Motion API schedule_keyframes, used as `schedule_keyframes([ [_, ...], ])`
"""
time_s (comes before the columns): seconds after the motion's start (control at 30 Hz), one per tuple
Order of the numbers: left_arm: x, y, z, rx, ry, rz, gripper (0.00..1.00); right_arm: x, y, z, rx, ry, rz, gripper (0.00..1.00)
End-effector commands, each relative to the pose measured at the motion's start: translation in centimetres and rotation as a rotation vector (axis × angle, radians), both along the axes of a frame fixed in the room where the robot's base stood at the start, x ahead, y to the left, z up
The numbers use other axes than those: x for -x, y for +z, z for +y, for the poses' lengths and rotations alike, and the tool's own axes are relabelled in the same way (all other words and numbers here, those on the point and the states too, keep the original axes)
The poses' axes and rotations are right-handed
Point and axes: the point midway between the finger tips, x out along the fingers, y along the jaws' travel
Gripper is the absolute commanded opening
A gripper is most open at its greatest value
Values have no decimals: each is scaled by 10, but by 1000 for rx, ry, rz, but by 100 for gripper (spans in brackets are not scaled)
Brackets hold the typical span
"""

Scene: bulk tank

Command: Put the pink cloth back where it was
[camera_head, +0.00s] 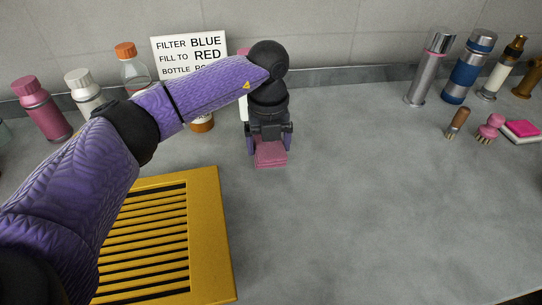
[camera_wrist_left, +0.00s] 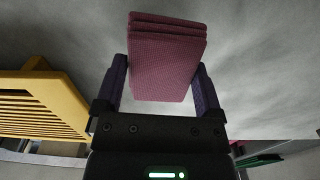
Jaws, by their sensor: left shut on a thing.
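The pink cloth (camera_head: 270,153) is a folded, layered stack of dusky pink fabric. My left gripper (camera_head: 269,141) points down at the back middle of the counter and is shut on the cloth. In the left wrist view the cloth (camera_wrist_left: 166,55) sits between the two purple fingers of the gripper (camera_wrist_left: 160,85). I cannot tell whether the cloth touches the counter or hangs just above it. My right gripper is in neither view.
A yellow slatted rack (camera_head: 205,240) lies at front left. A sign (camera_head: 190,52), a pink bottle (camera_head: 41,108) and other bottles stand along the back left. Flasks (camera_head: 432,68), brushes (camera_head: 490,129) and a pink sponge (camera_head: 522,128) are at right. The middle-right counter (camera_head: 370,200) is clear.

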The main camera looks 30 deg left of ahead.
Motion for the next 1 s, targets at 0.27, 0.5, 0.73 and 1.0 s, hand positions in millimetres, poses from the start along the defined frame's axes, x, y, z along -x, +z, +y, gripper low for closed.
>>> schedule_keyframes([
  [0.27, 0, -28, 0, 0, -1, 1, 32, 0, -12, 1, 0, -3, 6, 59],
  [0.5, 0, -30, 0, 0, -1, 0, 100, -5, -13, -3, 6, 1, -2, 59],
  [0.73, 0, -29, 0, 0, -1, 0, 100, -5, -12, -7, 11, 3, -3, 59],
  [1.0, -1, 39, 0, 1, -1, -7, 100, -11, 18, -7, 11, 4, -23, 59],
])
